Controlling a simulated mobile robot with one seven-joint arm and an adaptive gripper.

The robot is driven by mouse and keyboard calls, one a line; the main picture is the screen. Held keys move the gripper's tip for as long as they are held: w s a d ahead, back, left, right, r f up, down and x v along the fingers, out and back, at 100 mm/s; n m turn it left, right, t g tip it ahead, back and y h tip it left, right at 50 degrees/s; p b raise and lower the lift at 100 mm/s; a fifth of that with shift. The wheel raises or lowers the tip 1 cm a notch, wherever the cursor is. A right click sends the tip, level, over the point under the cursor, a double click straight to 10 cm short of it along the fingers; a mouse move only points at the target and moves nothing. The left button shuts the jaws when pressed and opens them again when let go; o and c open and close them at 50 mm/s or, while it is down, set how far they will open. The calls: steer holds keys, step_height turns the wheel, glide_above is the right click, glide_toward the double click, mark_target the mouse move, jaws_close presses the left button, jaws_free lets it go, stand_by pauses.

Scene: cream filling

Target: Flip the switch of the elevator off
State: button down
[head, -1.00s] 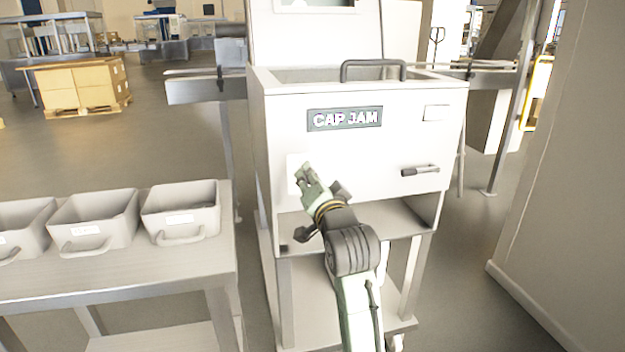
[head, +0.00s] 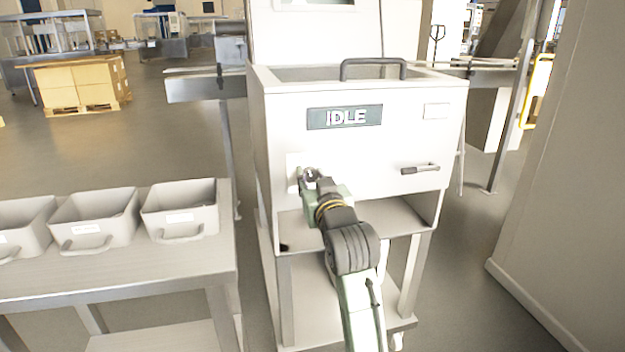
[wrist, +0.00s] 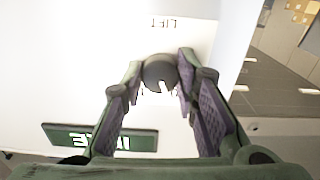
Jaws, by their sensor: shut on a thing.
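The switch is a dark round knob (wrist: 160,72) on a white panel with an upside-down LIFT label (wrist: 161,22) in the wrist view. My gripper (wrist: 162,80) has its two fingers on either side of the knob and is shut on it. Small lettering beside the knob is mostly covered by it and the fingers. In the head view my gripper (head: 309,174) is at the left of the machine's front, over a pale switch plate (head: 292,171). There the knob is hidden or too small to make out.
The machine's display (head: 344,117) reads IDLE. A dark handle (head: 420,169) is on the front at the right. A steel table (head: 110,268) with grey bins (head: 180,212) stands at the left. A wall (head: 570,190) rises at the far right.

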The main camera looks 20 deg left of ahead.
steer(key=shift+n, duration=0.7)
steer(key=c, duration=1.2)
jaws_free()
steer(key=shift+c, duration=0.2)
steer(key=shift+s+d, duration=0.1)
steer(key=v, duration=1.1)
steer(key=shift+s+d, duration=0.25)
steer(key=shift+s, duration=0.05)
